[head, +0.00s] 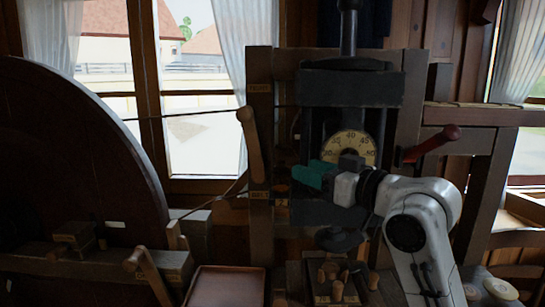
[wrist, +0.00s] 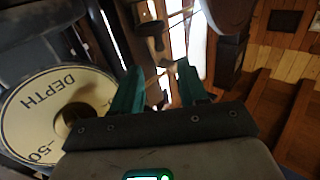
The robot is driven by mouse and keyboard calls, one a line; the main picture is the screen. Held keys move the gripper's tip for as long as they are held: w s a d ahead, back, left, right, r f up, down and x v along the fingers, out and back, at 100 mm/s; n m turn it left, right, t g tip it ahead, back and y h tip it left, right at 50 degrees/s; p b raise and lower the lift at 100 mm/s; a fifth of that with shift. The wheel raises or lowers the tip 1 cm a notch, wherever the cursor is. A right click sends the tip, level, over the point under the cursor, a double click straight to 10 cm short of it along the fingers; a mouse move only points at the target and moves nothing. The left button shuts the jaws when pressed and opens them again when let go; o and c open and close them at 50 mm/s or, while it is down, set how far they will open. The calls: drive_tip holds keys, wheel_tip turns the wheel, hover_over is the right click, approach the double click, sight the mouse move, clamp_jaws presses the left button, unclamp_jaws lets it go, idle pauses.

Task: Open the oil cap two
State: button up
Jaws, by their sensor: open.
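A small dark round fitting with an orange-brown edge (head: 282,188) sits on the wooden frame, just above a small yellowish label that seems to read 2 (head: 282,204). It may be oil cap two; it is too small to tell whether its lid is open or shut. My gripper (head: 312,175) is to the right of it and slightly higher, in front of the dark machine head, with teal fingers pointing left. In the wrist view, the fingers (wrist: 158,86) stand apart with nothing between them. The cap cannot be clearly made out there.
A cream depth dial (head: 351,148) sits behind my gripper and fills the left of the wrist view (wrist: 50,110). A wooden lever (head: 250,143) stands left of the fitting. A red-handled lever (head: 435,143) is at right. A large dark wheel (head: 75,160) fills the left.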

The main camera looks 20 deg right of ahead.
sight(284, 163)
drive_tip(key=p+x, duration=0.2)
drive_tip(key=x, duration=0.8)
drive_tip(key=shift+w+a+p, duration=0.1)
drive_tip(key=shift+w+p, duration=0.1)
drive_tip(key=shift+p, duration=0.15)
clamp_jaws()
